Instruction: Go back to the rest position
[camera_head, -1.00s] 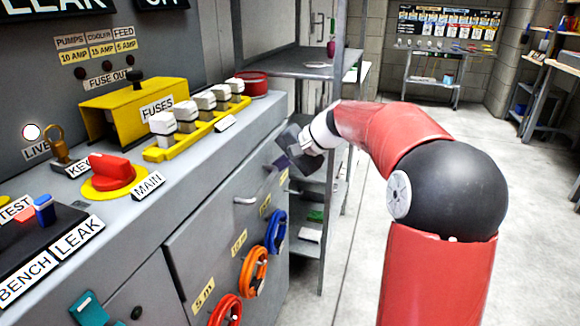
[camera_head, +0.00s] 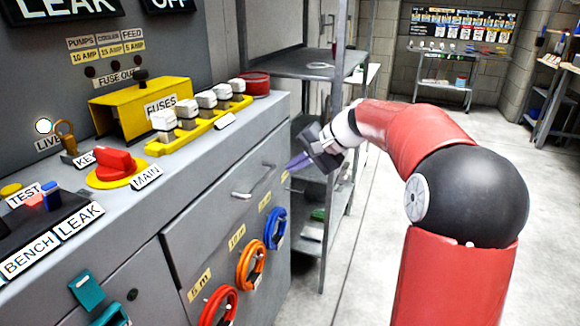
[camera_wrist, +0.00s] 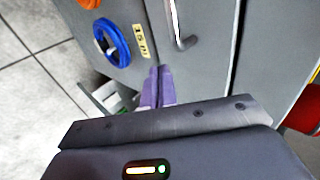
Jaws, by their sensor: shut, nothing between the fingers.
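My gripper (camera_head: 297,161) is in the head view at the end of my red arm, in front of the right end of the grey cabinet (camera_head: 205,255). Its purple fingers are together and empty. They also show in the wrist view (camera_wrist: 157,85), pointing toward the cabinet front, near the blue cable coil (camera_wrist: 109,42) and a metal handle (camera_wrist: 181,25). The fingers look apart from the handle and the coil.
The cabinet top carries a yellow fuse rack (camera_head: 200,127), a red main switch (camera_head: 116,163) and a red round tin (camera_head: 255,84). Coloured coils hang on its front, including an orange one (camera_head: 250,266). A metal shelf (camera_head: 300,66) stands behind. Open floor (camera_head: 365,255) lies to the right.

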